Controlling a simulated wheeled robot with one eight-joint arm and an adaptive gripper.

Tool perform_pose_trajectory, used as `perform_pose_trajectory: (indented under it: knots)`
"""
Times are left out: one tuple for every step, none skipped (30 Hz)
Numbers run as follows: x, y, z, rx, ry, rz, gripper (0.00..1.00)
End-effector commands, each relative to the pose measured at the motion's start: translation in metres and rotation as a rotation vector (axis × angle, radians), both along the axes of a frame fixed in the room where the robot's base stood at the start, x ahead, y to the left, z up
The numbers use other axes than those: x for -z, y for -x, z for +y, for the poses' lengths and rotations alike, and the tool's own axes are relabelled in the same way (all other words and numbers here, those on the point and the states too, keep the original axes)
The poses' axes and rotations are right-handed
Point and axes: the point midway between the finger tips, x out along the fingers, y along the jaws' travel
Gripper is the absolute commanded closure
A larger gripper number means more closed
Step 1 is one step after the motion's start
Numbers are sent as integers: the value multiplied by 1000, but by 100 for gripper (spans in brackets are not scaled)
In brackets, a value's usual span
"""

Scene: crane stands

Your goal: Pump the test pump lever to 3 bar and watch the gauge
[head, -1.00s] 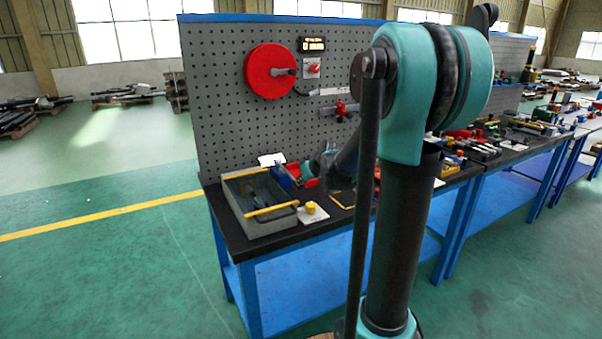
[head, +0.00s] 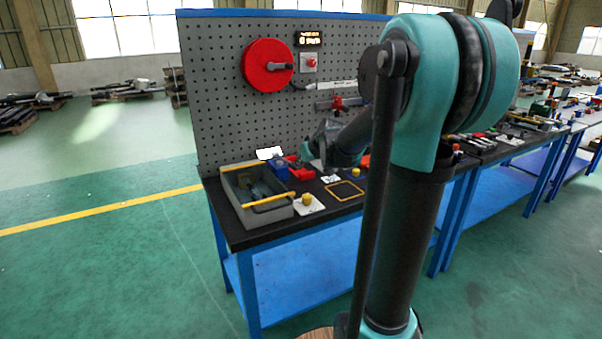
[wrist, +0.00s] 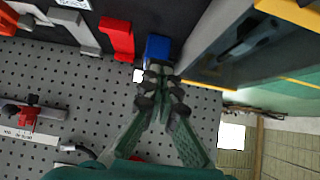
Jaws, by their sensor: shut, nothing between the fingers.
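My gripper (wrist: 160,82) is shut and empty in the wrist view, its fingertips together close to a blue block (wrist: 158,47); I cannot tell whether they touch it. In the head view my gripper is small, above the bench's back part, near the same blue block (head: 278,168). A grey open box (head: 281,214) with yellow bars, one a long bar (head: 270,202) across its front, stands at the bench's left end. I cannot tell for sure whether it is the test pump, and that bar its lever. No dial gauge is clear. A lit display (head: 309,40) hangs on the pegboard, its text too small to read surely.
A red disc with a crank (head: 268,65) and a red clamp (head: 340,103) are on the pegboard (head: 225,90). A yellow knob on a white plate (head: 308,204) sits right of the box. A red part (wrist: 118,38) stands beside the blue block. A yellow-outlined square (head: 344,190) lies bare.

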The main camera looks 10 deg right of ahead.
Motion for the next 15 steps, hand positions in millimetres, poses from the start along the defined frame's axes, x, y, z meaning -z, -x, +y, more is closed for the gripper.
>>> perform_pose_trajectory:
  knots:
    - [-6, 7, -2, 1, 0, -1, 100]
    - [-9, 11, -4, 1, 0, -1, 100]
    - [-13, 15, -5, 1, 0, -1, 100]
    - [-16, 19, -6, 1, 0, -1, 100]
    - [-19, 23, -8, 1, -1, -2, 100]
    - [-23, 28, -9, 1, -1, -2, 100]
    - [-27, 31, -10, 1, -1, -2, 100]
    - [-30, 34, -12, 2, -1, -2, 100]
    - [-33, 39, -13, 2, -1, -2, 100]
    - [-36, 42, -14, 1, -2, -1, 100]
    - [-38, 44, -14, 1, -2, -1, 100]
    - [-41, 48, -16, 1, -1, -2, 100]
    - [-43, 50, -16, 1, -1, -2, 100]
    - [-45, 52, -17, 1, -1, -2, 100]
    - [-47, 55, -18, 1, -1, -2, 100]
